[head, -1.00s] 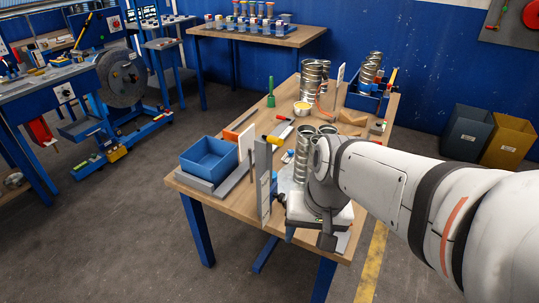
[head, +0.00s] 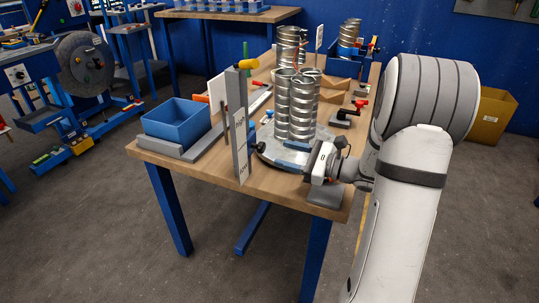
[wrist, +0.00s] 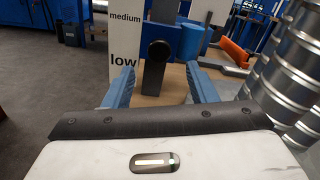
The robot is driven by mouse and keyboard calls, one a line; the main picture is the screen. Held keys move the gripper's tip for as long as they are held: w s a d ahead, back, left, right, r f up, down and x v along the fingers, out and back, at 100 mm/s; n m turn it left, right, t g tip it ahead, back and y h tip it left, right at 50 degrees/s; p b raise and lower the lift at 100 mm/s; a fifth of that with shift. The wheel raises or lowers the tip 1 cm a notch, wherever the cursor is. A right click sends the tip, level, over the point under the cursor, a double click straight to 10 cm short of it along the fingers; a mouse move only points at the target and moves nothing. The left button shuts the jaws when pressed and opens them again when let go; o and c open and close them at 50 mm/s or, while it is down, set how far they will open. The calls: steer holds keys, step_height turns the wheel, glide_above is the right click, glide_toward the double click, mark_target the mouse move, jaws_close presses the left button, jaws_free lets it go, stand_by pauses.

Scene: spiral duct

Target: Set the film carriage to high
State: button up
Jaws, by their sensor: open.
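A tall grey scale plate (head: 240,130) stands upright at the table's front edge. In the wrist view the plate (wrist: 120,40) reads "medium" above "low". A black round knob (wrist: 159,50) sits beside it on a dark upright, about level with "low"; a blue part, perhaps the carriage, is just behind. The knob also shows in the head view (head: 256,147). My gripper (head: 283,154) is level, pointing left at the knob. In the wrist view its blue fingers (wrist: 162,82) are apart and empty, with the knob beyond and between them. The "high" mark is out of view.
Spiral ducts (head: 297,105) stand on a round grey base close beside my gripper. A blue bin (head: 178,122) is left of the plate.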

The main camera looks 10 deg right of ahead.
mark_target(264, 149)
steer(key=b+x, duration=0.1)
steer(key=x, duration=0.5)
steer(key=shift+w+a, duration=0.1)
steer(key=shift+a, duration=0.1)
jaws_close()
stand_by(0.3)
